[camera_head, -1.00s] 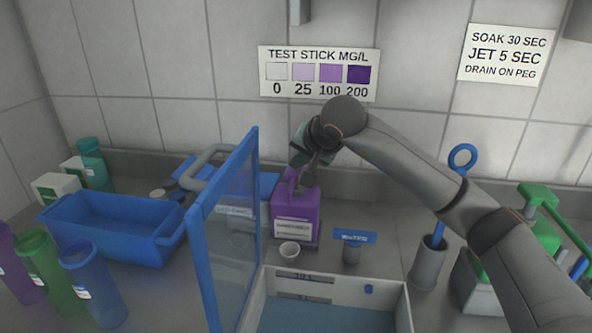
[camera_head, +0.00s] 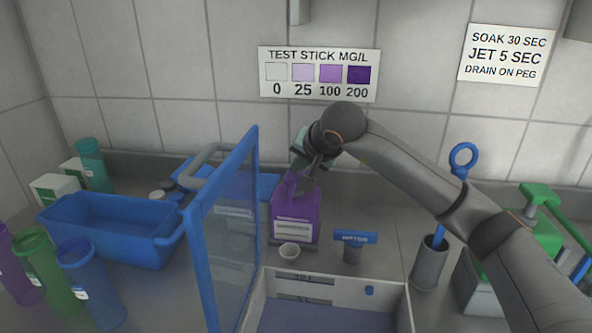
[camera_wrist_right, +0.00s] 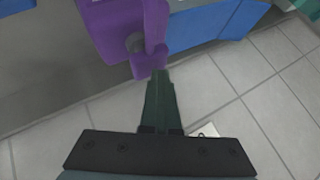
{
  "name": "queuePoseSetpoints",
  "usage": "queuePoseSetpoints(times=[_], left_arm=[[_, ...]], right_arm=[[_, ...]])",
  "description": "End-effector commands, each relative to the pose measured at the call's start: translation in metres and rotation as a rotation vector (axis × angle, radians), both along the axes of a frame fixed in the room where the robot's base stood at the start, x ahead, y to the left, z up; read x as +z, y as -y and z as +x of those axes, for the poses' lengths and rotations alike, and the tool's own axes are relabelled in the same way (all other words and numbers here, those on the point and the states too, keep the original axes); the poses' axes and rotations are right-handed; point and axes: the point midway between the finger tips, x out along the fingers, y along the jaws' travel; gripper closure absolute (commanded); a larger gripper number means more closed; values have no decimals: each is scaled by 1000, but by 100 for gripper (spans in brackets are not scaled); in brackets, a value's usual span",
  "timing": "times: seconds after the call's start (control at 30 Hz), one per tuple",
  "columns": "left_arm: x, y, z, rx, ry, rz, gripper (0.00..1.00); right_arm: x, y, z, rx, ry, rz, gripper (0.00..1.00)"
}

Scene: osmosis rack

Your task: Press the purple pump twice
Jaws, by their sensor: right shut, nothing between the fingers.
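The purple pump (camera_head: 296,222) is a purple jug-like bottle with a pale label, standing upright on the counter near the back wall. Its purple top piece rises toward my right gripper (camera_head: 311,172), which is beside and slightly above it. In the right wrist view, the purple pump (camera_wrist_right: 112,25) fills the upper left, with its nozzle-like part just beyond the fingertips of the right gripper (camera_wrist_right: 160,74). The fingers are together with nothing between them. I cannot tell whether they touch the pump. My left gripper is not in view.
A blue tub (camera_head: 100,240) is at left. A brush holder (camera_head: 429,268) and green-topped container stand right.

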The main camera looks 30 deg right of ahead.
Motion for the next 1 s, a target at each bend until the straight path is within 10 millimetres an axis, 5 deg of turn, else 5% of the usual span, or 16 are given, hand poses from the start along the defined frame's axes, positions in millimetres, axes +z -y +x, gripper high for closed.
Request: queuePoseSetpoints(times=[0.23, 1.0], left_arm=[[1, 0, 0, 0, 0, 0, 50], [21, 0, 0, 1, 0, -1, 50]], right_arm=[[-4, -1, -1, 1, -14, -1, 100], [25, 0, 0, 1, -6, -1, 100]])
